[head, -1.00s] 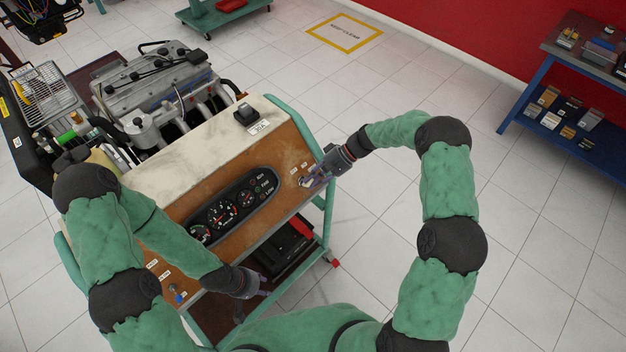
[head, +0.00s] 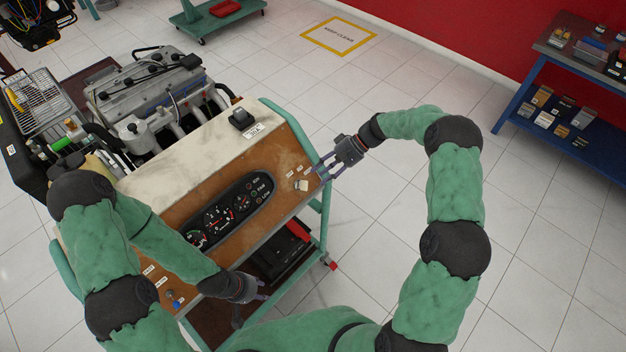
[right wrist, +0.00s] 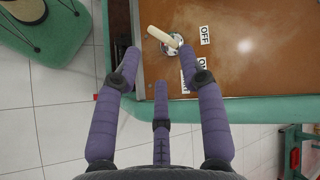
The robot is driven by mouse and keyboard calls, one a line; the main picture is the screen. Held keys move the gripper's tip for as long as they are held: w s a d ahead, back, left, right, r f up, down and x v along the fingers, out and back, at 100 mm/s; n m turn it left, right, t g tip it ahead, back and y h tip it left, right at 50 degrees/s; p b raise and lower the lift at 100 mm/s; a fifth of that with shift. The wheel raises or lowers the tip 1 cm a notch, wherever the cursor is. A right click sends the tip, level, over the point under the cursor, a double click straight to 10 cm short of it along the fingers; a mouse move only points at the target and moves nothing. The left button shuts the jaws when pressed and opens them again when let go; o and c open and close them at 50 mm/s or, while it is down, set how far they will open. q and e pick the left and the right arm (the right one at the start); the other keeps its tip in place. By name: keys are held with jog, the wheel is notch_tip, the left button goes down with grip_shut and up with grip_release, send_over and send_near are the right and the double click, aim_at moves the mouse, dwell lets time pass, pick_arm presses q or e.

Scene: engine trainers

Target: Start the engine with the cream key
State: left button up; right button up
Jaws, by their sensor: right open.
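The cream key (head: 302,185) sits in the switch at the right end of the brown dash panel (head: 284,154). In the right wrist view the cream key (right wrist: 162,36) lies slantwise across the round switch, beside an OFF label (right wrist: 205,35) and a partly hidden ON label. My right gripper (head: 324,171) is open and empty, just right of the key and apart from it. In the right wrist view its spread fingers (right wrist: 159,60) point toward the switch. My left gripper (head: 252,302) hangs at the panel's lower front edge, its fingers apart with nothing visible between them.
The gauge cluster (head: 232,209) is in the panel's middle, and a small blue-tipped control (head: 172,296) is at its left end. The engine (head: 150,85) stands behind. The green frame (head: 327,215) edges the panel's right side. Floor to the right is clear.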

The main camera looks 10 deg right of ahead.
jog(key=v, duration=0.5)
jog(key=shift+d+r, duration=0.25)
jog(key=shift+d, duration=0.05)
